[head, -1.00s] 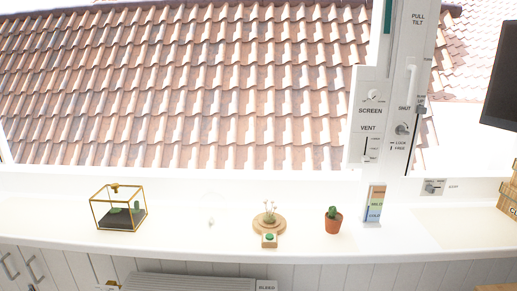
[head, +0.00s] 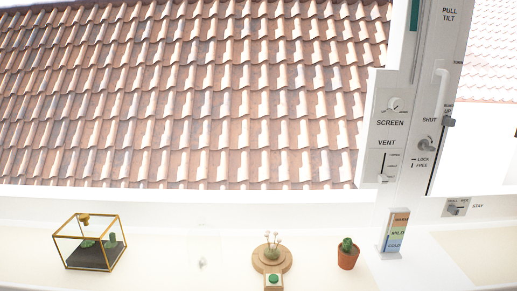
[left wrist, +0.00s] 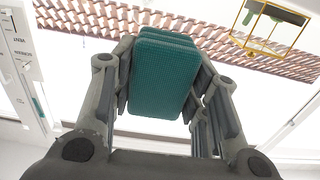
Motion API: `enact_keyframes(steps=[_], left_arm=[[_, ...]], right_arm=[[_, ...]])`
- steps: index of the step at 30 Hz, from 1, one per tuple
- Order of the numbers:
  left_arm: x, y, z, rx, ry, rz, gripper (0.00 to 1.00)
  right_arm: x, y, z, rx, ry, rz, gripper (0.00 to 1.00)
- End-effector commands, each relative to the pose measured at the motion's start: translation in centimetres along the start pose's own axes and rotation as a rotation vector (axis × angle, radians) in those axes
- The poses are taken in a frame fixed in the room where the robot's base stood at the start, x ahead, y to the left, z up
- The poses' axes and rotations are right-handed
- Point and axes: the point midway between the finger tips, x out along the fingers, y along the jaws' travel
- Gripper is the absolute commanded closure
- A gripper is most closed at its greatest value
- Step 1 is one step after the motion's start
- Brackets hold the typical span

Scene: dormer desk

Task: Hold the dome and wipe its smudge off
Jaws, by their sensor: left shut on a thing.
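In the left wrist view my left gripper (left wrist: 163,85) is shut on a teal, textured wiping pad (left wrist: 165,75), held up between its fingers. In the head view a round wooden base (head: 287,262) with small pale flowers (head: 271,240) stands on the white sill, with a small wooden block bearing a green top (head: 273,281) in front of it. I cannot make out a clear glass dome or a smudge. A faint, pale small shape (head: 202,263) shows left of the base, and I cannot tell what it is. My right gripper is in neither view.
A gold-framed glass terrarium (head: 93,243) stands at the left; it also shows in the left wrist view (left wrist: 268,18). A potted cactus (head: 347,255) and a coloured WARM-MILD-COLD stand (head: 396,231) are to the right. The sill between terrarium and base looks mostly clear.

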Motion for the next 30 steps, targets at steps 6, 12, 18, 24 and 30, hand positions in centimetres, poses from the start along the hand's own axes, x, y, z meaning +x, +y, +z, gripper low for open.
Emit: enact_keyframes(steps=[6,12,18,24,30], left_arm=[[0.0,0.0,0.0,-0.001,-0.001,0.000,0.77],[0.0,0.0,0.0,-0.001,0.000,0.000,0.77],[0.4,0.0,0.2,0.002,0.000,-0.002,0.77],[4.6,0.5,2.4,0.020,0.004,-0.015,0.77],[10.9,1.7,4.3,0.018,0.002,-0.016,0.77]], right_arm=[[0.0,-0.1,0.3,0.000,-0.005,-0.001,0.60],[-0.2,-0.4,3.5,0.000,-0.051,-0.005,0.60],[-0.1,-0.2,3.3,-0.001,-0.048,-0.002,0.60],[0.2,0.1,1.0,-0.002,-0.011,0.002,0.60],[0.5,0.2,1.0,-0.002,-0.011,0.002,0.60]])
